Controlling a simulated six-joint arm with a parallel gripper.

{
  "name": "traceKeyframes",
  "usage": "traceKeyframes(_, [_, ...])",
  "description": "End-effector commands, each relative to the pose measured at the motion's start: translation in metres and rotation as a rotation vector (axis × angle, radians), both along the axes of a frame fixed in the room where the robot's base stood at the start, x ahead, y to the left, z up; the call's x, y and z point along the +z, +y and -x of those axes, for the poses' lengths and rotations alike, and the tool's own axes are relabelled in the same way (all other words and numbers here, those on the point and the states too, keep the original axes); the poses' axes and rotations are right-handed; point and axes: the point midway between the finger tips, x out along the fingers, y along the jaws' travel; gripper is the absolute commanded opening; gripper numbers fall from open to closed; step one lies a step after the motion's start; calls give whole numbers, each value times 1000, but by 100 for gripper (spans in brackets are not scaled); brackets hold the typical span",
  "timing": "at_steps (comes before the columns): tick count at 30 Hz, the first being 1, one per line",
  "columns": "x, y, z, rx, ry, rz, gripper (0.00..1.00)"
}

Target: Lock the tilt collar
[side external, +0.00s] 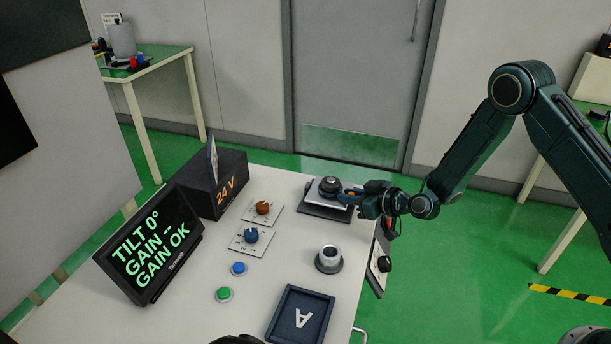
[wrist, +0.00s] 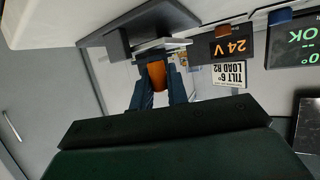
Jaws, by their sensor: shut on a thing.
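The gimbal camera (side external: 329,186) is a dark round head on a tilted plate over a dark base, at the back right of the table. An orange part (wrist: 157,75), which looks like the tilt collar, sits at its right side. My gripper (side external: 356,193) reaches in from the right and is shut on this orange part, with one finger on each side in the wrist view. The fingers hide part of it, and I cannot tell whether it is locked. The screen (side external: 155,245) reads TILT 0°, GAIN -- and GAIN OK.
A dark 24 V box (side external: 212,185) stands behind the screen. An orange knob (side external: 263,208), a blue knob (side external: 251,235), blue button (side external: 239,268) and green button (side external: 224,294) are at middle left. A metal cup (side external: 329,258) and tray A (side external: 275,330) are in front.

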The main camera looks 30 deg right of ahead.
Motion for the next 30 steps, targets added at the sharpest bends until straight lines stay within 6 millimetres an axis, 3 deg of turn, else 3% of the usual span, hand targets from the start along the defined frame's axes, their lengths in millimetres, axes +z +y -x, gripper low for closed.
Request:
traceKeyframes(15, [0, 12, 2, 4, 1, -1, 0])
traceKeyframes(16, [0, 12, 1, 4, 1, -1, 17])
traceKeyframes(19, [0, 12, 1, 4, 1, -1, 37])
traceKeyframes(30, [0, 10, 2, 1, 0, 0, 37])
